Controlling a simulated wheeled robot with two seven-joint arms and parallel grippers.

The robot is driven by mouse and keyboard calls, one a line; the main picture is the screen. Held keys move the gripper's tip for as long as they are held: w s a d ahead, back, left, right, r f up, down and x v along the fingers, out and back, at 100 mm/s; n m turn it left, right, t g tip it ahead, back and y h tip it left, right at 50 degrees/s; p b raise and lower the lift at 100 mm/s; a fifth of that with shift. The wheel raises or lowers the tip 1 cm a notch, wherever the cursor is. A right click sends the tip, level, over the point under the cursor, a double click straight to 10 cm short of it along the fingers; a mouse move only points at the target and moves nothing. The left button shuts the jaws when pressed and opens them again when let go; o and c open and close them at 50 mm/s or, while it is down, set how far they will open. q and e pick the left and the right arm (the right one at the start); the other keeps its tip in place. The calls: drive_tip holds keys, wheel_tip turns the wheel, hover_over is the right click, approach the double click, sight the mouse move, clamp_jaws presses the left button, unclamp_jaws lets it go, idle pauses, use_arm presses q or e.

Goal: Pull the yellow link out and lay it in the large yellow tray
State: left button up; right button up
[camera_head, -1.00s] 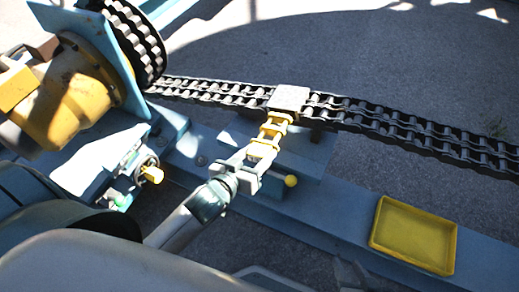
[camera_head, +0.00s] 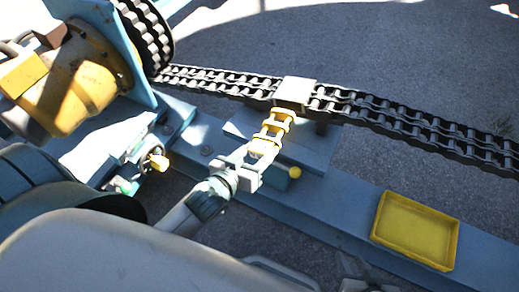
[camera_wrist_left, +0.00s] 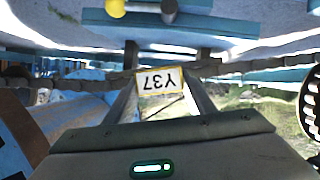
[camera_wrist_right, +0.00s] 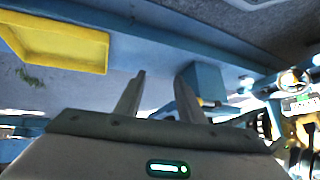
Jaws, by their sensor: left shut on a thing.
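The yellow link (camera_head: 272,132) runs from beside the pale block (camera_head: 295,92) on the dark double chain (camera_head: 390,118) down toward my left gripper (camera_head: 252,166). My left gripper is shut on its near end. In the left wrist view a yellow-edged tag marked Y37 (camera_wrist_left: 161,81) sits between the fingers. I cannot tell whether the link's far end still touches the chain. The large yellow tray (camera_head: 416,231) lies empty on the blue beam at the right. My right gripper (camera_wrist_right: 160,78) is open and empty; the tray shows to its left in the right wrist view (camera_wrist_right: 50,40).
The blue beam (camera_head: 335,205) carries the tray and a raised blue stand (camera_head: 300,150) under the chain. A yellow ball knob (camera_head: 295,172) sits close to my left gripper. A yellow motor (camera_head: 85,85) and sprocket (camera_head: 145,35) stand at the upper left.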

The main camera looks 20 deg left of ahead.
sight(268, 137)
use_arm(q)
drive_tip(key=shift+r, duration=0.2)
use_arm(e)
drive_tip(key=shift+s, duration=0.1)
